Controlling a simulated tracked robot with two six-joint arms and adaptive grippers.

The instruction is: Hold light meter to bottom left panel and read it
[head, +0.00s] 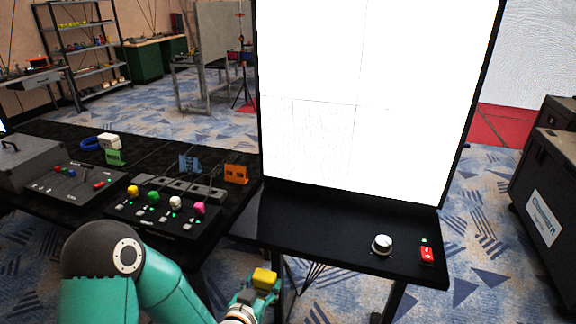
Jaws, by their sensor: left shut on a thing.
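The video wall is lit plain white, and thin seams split it into panels. The bottom left panel (308,140) is in clear view above the black ledge. My left gripper (257,286) is low in the middle of the head view, shut on a small yellow block-like thing, which I take for the light meter (265,277). They are below the panel and apart from it in the picture. No reading or display shows on the meter. My right gripper is not in view.
A black ledge (320,228) below the wall carries a white round knob (381,245) and a red switch box (427,254). A black table at left holds a control box with coloured knobs (165,215) and an orange block (236,174). Black cases (545,190) stand at right.

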